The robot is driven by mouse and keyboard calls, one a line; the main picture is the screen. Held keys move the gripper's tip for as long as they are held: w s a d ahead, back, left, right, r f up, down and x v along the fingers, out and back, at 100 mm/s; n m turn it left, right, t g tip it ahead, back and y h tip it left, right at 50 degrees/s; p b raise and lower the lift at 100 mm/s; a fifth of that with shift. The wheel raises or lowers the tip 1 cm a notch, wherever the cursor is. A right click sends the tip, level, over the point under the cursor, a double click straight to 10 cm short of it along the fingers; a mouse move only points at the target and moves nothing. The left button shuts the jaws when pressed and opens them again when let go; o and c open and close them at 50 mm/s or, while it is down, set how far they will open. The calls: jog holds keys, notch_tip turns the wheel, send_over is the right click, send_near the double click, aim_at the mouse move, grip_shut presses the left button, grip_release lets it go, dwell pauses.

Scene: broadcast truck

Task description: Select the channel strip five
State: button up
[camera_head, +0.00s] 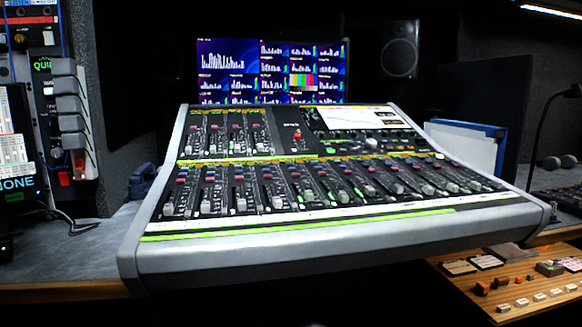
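A grey mixing console (330,236) fills the middle of the view, its sloped top facing me. Its lower bank is a long row of channel strips with fader caps and small red and blue buttons. Counted from the left, the fifth strip in this row (305,188) lies left of the bank's middle, its fader cap near the lower end. A shorter upper bank of strips (225,132) sits at the back left. Strip numbers are too small to read. My gripper is not in view, and nothing covers the console.
Monitors (272,70) and a speaker (399,48) stand behind the console. A binder (465,145) and a thin dark microphone stand (537,135) are at its right. Equipment racks (30,60) stand at the left. A wooden button panel (515,285) sits lower right.

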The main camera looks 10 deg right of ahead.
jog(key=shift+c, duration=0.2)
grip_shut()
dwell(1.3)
